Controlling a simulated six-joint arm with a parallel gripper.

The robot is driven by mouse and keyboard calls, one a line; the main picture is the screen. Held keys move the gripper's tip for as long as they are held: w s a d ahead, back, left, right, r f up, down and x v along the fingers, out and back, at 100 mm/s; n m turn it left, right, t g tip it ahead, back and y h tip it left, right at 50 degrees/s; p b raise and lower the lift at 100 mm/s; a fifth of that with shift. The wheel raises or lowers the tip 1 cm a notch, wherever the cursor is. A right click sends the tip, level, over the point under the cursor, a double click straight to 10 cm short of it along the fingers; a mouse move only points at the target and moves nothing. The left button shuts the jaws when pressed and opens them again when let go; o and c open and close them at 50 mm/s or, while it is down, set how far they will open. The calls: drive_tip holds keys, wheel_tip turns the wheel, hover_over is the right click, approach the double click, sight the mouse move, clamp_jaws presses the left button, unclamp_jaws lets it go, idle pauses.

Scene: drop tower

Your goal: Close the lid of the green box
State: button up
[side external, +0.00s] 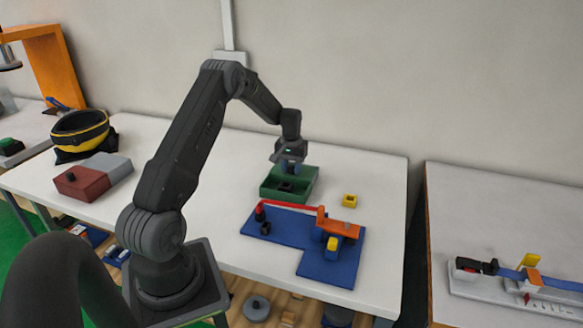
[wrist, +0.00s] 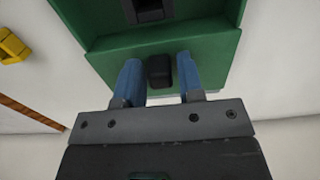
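The green box (side external: 276,196) stands on the white table below my gripper (side external: 290,170). Its dark interior shows from above, so it looks at least partly open. In the wrist view the green box (wrist: 222,50) fills the top, with a dark block (wrist: 150,12) in a recess. A black knob (wrist: 159,72) sits on the near green surface. My gripper (wrist: 159,66) has blue fingers on either side of this knob, with small gaps visible. Whether the green surface under the knob is the lid is not clear.
A blue base (side external: 275,231) with a red bar and orange and yellow parts lies just in front of the box. A small yellow block (side external: 350,200) is to its right. A red-and-grey box (side external: 82,183) and a black-yellow bowl (side external: 80,130) stand left.

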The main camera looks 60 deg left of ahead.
clamp_jaws()
drive_tip(key=s+d, duration=0.5)
drive_tip(key=d, duration=0.1)
drive_tip(key=shift+s, duration=0.4)
drive_tip(key=shift+o, duration=1.5)
unclamp_jaws()
drive_tip(key=shift+a, duration=0.1)
wheel_tip(320, 180, up, 14)
